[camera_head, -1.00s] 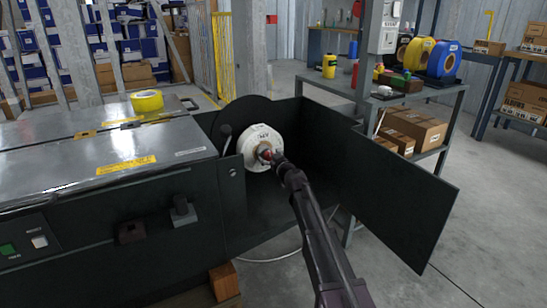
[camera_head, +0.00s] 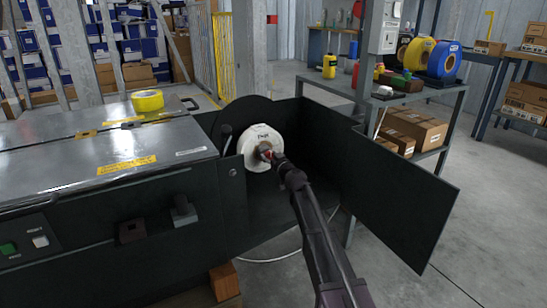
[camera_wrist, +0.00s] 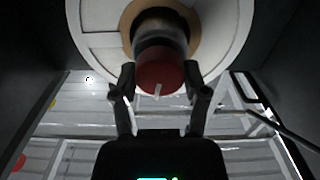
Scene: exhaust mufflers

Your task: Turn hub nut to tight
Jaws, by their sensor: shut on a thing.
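The hub nut is a red round knob (camera_wrist: 158,72) with a white mark on its lower rim, in the middle of the wrist view. It sits on the hub in front of a tan core and a white reel (camera_wrist: 100,30). My gripper (camera_wrist: 163,84) has one finger at each side of the nut and is shut on it. In the head view the white reel (camera_head: 259,138) stands upright inside the open dark machine housing. My gripper (camera_head: 272,156) reaches the reel's centre there and hides most of the nut (camera_head: 265,152).
An open dark door panel (camera_head: 400,185) stands right of the reel. A shelf (camera_head: 425,100) with boxes stands behind the door. Housing walls are close around the hub.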

